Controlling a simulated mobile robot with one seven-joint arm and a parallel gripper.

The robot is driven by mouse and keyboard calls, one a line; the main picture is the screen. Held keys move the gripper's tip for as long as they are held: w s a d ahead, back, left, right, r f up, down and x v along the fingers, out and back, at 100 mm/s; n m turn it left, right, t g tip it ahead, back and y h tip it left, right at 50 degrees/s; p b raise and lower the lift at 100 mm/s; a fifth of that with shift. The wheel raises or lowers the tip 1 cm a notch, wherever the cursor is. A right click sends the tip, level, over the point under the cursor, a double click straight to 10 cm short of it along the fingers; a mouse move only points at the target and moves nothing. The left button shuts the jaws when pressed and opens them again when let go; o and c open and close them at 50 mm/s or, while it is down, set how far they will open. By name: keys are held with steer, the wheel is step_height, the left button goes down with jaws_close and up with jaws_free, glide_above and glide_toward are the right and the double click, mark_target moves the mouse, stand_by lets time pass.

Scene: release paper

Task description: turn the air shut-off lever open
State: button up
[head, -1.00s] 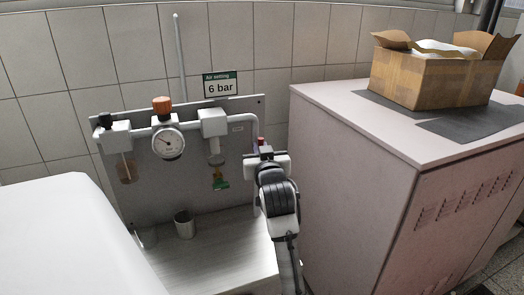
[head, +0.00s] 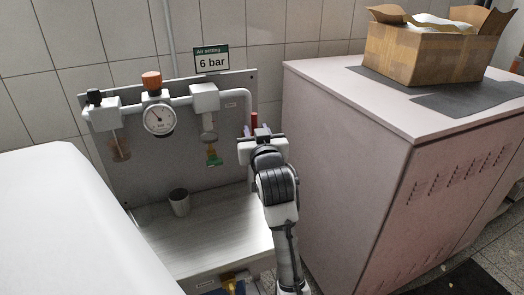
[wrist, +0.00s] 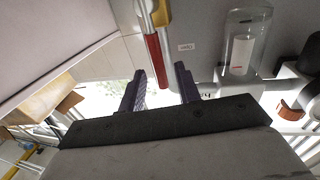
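The shut-off lever with its red handle (wrist: 153,60) hangs from a brass-coloured valve (wrist: 161,14) on a pale pipe in the wrist view. In the head view a small red part of the lever (head: 254,120) shows just above my gripper (head: 256,131), at the right edge of the panel. In the wrist view my gripper (wrist: 160,86) is open, with two dark purple fingers apart. The lever's lower end appears in the gap between the fingertips, touching neither as far as I can see. How deep it sits between them is unclear.
A metal cup (head: 179,202) stands on the bench. A large cabinet (head: 345,175) stands close right of my arm, with a cardboard box (head: 425,55) on top.

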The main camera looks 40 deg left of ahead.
steer(key=b+v, duration=0.1)
steer(key=v, duration=0.9)
steer(key=shift+b, duration=0.35)
